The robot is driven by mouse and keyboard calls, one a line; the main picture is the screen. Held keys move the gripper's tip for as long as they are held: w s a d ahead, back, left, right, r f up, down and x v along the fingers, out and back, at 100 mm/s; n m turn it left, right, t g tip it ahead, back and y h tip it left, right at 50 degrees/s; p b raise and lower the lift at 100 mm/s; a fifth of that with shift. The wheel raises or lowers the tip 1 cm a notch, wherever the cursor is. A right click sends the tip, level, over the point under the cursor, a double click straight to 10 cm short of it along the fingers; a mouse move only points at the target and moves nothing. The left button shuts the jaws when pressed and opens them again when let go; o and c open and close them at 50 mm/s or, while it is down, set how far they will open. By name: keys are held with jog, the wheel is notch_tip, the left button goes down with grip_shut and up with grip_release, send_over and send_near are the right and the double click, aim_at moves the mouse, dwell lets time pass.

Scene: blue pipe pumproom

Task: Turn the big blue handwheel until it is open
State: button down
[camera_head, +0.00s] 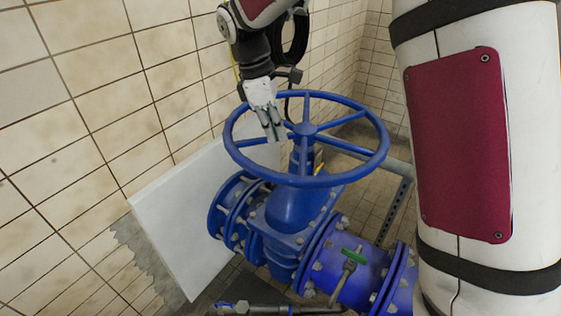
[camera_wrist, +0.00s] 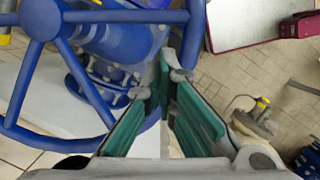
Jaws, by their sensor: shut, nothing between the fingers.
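The big blue handwheel (camera_head: 345,178) lies roughly level on top of a blue valve (camera_head: 292,208), with its hub (camera_head: 304,130) at the centre and spokes running to the rim. My gripper (camera_head: 275,136) points down at the left part of the wheel, left of the hub, and its fingertips overlap a spoke in the head view. In the wrist view the green-padded fingers (camera_wrist: 166,85) are shut and empty, in front of the rim (camera_wrist: 194,38). The hub (camera_wrist: 40,18) is at the upper left there. I cannot tell whether the fingers touch the wheel.
A tiled wall (camera_head: 90,90) stands close on the left, with a white panel (camera_head: 190,225) leaning near it. Blue flanged pipe (camera_head: 335,265) runs below the wheel, with a small green-handled valve (camera_head: 354,256).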

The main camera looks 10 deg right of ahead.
jog(key=p+x, duration=0.1)
jog(key=x, duration=0.9)
jog(key=shift+a+p, duration=0.15)
jog(key=shift+p, duration=0.15)
